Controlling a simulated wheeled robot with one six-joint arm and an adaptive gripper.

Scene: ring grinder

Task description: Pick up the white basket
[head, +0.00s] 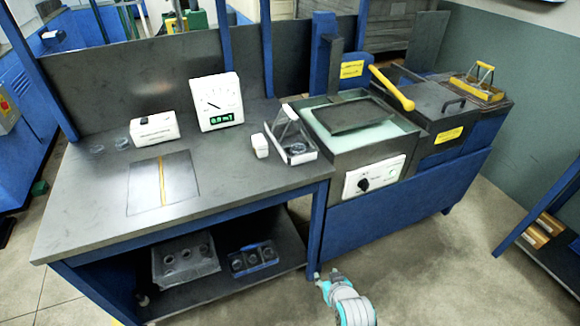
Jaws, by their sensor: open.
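The white basket (308,155) stands upright on the grey bench top, near its right end. It has pale walls and a raised white handle, and a dark ring-like part lies inside it. My gripper (326,279) is low at the bottom centre of the head view, at the end of my teal and grey arm. It is below and in front of the bench, well apart from the basket. It looks open and empty, though its fingers are small in this view.
A small white container (259,146) stands just left of the basket. The gauge (219,102) and a white box (154,130) are behind it. Blue posts edge the bench.

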